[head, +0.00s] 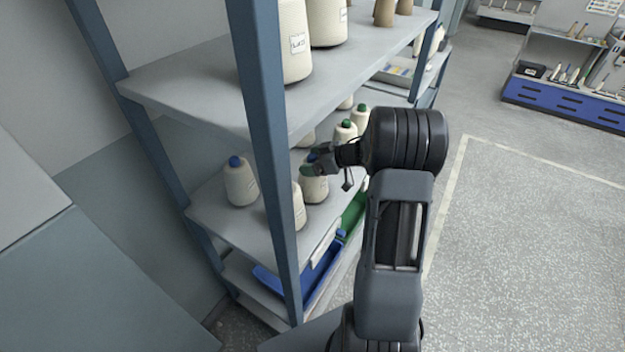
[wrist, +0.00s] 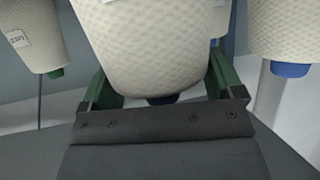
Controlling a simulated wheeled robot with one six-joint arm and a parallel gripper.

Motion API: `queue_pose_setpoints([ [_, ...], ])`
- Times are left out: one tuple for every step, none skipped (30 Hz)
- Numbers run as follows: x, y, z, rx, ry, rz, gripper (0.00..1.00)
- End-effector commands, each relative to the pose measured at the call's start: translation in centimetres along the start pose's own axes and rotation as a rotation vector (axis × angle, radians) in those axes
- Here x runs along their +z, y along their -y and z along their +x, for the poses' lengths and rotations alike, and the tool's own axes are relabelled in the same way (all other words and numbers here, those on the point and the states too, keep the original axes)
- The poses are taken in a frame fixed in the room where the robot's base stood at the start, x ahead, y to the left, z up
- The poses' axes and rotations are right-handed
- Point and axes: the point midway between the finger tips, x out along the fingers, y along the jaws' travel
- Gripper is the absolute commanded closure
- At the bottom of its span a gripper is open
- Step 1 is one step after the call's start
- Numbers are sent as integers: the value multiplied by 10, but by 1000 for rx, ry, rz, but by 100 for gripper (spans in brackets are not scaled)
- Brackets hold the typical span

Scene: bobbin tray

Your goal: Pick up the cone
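A cream yarn cone (head: 314,190) stands upright on the lower shelf, beneath and just behind my gripper (head: 318,166). Its blue tip is partly covered by the gripper in the head view. In the wrist view, which looks upside down, the cone (wrist: 150,50) fills the middle with its dark blue tip pointing down. My gripper's green fingers (wrist: 160,85) are spread apart, one on each side of the cone's upper part. The cone hides the finger ends, so contact cannot be seen.
A blue-tipped cone (head: 240,182) stands to the left, and another cone (head: 298,208) is partly behind the blue shelf post (head: 265,120). Green-tipped cones (head: 346,131) stand behind. The upper shelf (head: 190,85) overhangs. Blue (head: 318,275) and green bins sit below. Open floor lies right.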

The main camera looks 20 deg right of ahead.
Motion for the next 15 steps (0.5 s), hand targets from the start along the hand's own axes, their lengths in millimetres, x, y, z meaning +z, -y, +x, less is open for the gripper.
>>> queue_pose_setpoints([
  [0,0,0,0,0,0,24],
  [0,0,0,0,0,0,27],
  [0,0,0,0,0,0,31],
  [0,0,0,0,0,0,34],
  [0,0,0,0,0,0,36],
  [0,0,0,0,0,0,40],
  [0,0,0,0,0,0,43],
  [0,0,0,0,0,0,46],
  [0,0,0,0,0,0,50],
  [0,0,0,0,0,0,53],
  [0,0,0,0,0,0,56],
  [0,0,0,0,0,0,59],
  [0,0,0,0,0,0,62],
  [0,0,0,0,0,0,65],
  [-1,0,0,0,-1,-1,66],
])
